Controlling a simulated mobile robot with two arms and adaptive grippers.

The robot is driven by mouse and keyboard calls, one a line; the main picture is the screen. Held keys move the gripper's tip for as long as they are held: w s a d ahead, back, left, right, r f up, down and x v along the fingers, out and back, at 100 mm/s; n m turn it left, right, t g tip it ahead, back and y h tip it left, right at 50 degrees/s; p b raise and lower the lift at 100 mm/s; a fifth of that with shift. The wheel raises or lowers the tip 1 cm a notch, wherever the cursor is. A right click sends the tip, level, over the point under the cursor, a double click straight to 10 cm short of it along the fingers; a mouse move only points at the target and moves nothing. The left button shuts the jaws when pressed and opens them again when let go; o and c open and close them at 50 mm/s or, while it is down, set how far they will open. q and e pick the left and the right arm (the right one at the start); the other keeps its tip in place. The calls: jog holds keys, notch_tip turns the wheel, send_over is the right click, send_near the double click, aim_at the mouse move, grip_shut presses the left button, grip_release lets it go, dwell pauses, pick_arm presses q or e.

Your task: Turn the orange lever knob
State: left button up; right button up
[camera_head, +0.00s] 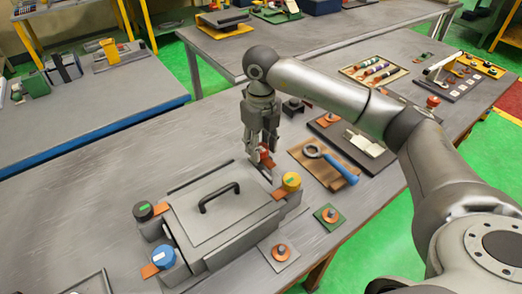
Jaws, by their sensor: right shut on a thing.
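The orange lever knob (265,154) sits at the far right corner of a grey lidded box (215,222), mostly hidden by my fingers. My right gripper (264,158) points down from above and is shut on the orange knob. Its arm comes in from the right side of the view. The knob's lever is largely hidden, so its angle is hard to tell. My left gripper is not in view.
The box has a black handle (219,197) and other corner knobs: yellow (291,181), black (143,210) and blue (163,256). A blue-handled ring tool (335,166) lies on a wooden board to the right. The table left of the box is clear.

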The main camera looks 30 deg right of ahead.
jog(key=n+b, duration=0.2)
jog(key=n, duration=0.1)
jog(key=n+b, duration=0.1)
jog(key=shift+f+n, duration=0.25)
jog(key=shift+n, duration=0.15)
jog(key=n+b, duration=0.2)
jog(key=n, duration=0.1)
jog(key=shift+n, duration=0.3)
jog(key=n+b, duration=0.1)
jog(key=n, duration=0.3)
jog(key=shift+s+f+b, duration=0.1)
jog(key=shift+b, duration=0.3)
jog(key=shift+a+n+b, duration=0.1)
jog(key=shift+n+b, duration=0.5)
jog(key=shift+n, duration=1.6)
jog(key=o, duration=1)
jog(key=shift+o, duration=0.2)
jog(key=shift+r, duration=0.2)
